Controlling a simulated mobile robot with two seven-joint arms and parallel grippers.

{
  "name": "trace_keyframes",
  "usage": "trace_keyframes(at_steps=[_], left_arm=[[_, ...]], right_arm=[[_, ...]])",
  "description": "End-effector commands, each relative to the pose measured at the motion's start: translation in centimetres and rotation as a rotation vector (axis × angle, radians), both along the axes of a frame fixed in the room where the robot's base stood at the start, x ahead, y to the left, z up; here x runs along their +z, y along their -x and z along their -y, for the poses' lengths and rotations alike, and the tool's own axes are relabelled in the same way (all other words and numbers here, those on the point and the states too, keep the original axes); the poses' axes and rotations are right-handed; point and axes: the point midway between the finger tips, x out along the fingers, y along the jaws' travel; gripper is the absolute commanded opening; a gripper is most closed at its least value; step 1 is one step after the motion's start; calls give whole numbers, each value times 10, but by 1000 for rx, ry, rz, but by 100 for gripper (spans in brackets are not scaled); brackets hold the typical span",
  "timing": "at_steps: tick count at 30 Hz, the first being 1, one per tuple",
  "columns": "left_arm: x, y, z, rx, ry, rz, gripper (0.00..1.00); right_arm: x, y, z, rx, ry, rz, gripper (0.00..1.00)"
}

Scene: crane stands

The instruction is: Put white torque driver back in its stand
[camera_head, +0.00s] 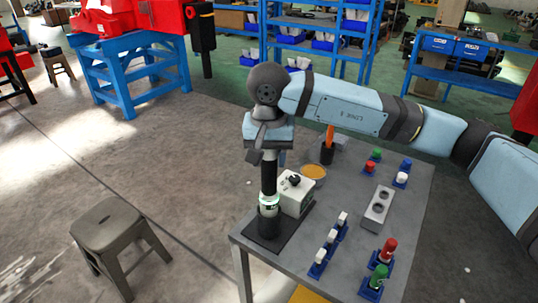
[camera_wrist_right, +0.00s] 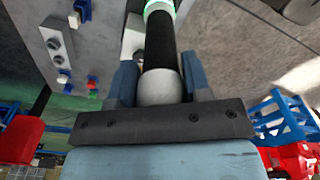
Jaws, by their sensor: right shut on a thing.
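The torque driver (camera_head: 268,180) has a black body with a white and green-lit band near its lower end. It hangs upright below my right gripper (camera_head: 268,152), which is shut on its top end. In the right wrist view the driver (camera_wrist_right: 160,40) lies between the two fingers of the gripper (camera_wrist_right: 160,82), with its pale round end near the palm. A black cup-like stand (camera_head: 268,226) on a dark base plate is directly under the driver. The driver's lower end lines up with the cup; I cannot tell how deep it sits. My left gripper is not in view.
A white box (camera_head: 296,194) with a black knob stands right beside the driver on the base plate. The grey table (camera_head: 345,235) also carries small blue holders, a grey two-hole block (camera_head: 378,208) and an orange-handled tool (camera_head: 329,140). A stool (camera_head: 110,225) stands on the left.

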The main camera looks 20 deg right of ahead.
Motion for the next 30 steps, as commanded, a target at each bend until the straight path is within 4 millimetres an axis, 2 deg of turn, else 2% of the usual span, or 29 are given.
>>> trace_keyframes(at_steps=[16, 17, 20, 30], left_arm=[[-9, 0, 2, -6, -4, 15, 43], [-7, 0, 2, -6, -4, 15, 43], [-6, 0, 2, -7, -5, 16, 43], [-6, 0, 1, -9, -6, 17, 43]], right_arm=[[-19, 0, 0, 0, -2, 3, 3], [-17, -1, 0, 0, -2, 3, 51], [-17, 0, 0, 0, -1, 3, 74], [-19, 0, 0, 0, 1, -1, 74]])
